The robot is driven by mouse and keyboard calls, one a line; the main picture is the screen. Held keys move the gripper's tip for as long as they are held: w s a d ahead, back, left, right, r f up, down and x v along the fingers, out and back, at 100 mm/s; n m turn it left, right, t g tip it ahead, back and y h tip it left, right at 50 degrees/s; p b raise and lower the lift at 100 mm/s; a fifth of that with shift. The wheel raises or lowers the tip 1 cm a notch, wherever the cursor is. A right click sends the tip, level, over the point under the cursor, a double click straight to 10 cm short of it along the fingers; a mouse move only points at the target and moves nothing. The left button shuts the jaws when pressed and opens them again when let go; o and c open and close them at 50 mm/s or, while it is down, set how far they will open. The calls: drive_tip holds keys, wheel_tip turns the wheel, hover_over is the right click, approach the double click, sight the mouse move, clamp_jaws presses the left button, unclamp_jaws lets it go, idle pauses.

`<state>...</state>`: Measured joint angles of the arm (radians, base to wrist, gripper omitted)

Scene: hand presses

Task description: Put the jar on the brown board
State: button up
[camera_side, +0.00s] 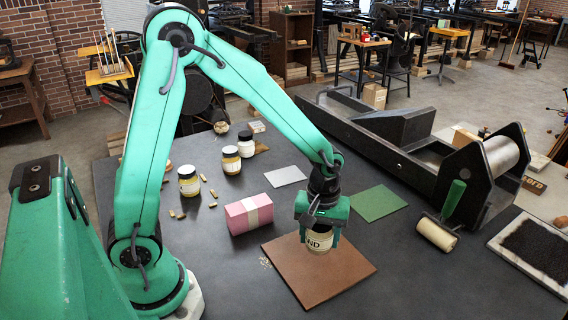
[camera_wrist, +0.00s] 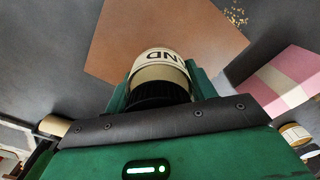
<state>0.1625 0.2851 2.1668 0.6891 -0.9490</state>
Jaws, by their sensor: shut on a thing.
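The jar (camera_side: 319,242) has a cream label with dark letters "ND", and its dark lid shows in the wrist view (camera_wrist: 158,94). My gripper (camera_side: 321,232) is shut on the jar from above, with a green finger on each side. The jar is upright over the back middle part of the brown board (camera_side: 318,284). I cannot tell whether its base touches the board or hangs just above it. The board also shows in the wrist view (camera_wrist: 190,35), flat and otherwise bare.
A pink block with a pale band (camera_side: 249,214) lies just left of the board. Several jars (camera_side: 231,160) and small brass pieces stand further left. A green sheet (camera_side: 378,203) and a grey sheet (camera_side: 285,176) lie behind. A roller (camera_side: 437,234) and black press are at right.

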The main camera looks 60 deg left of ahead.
sight(317, 256)
drive_tip(key=shift+w+a+f, duration=0.2)
drive_tip(key=shift+a, duration=0.1)
drive_tip(key=shift+f, duration=2)
drive_tip(key=shift+f, duration=0.15)
drive_tip(key=o, duration=1.1)
drive_tip(key=shift+r, duration=0.2)
wheel_tip(317, 256, up, 12)
drive_tip(key=shift+f, duration=0.25)
drive_tip(key=shift+r, duration=0.25)
